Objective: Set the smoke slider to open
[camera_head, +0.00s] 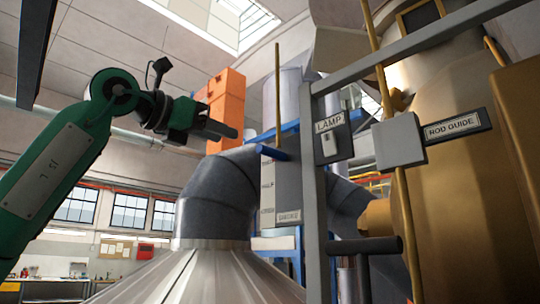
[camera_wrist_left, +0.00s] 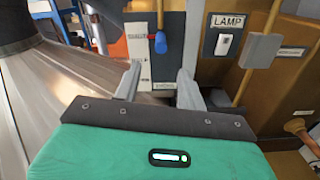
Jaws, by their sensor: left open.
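The smoke slider panel (camera_head: 285,190) is a grey plate with a label that seems to read SMOKE at its bottom. A middle mark reads HALF; the upper and lower words are too small to read surely. Its blue handle (camera_head: 273,153) sits at the top mark, on a thin brass rod. In the left wrist view the handle (camera_wrist_left: 161,42) is beyond the fingertips, and the panel (camera_wrist_left: 144,62) shows between them. My left gripper (camera_head: 222,128) is open and empty, apart from the handle, to its left and higher in the head view. My right gripper is not seen.
A grey post (camera_head: 314,200) stands just right of the panel, with the LAMP switch box (camera_head: 332,140) on it. A grey block and the ROD GUIDE label (camera_head: 455,126) are further right.

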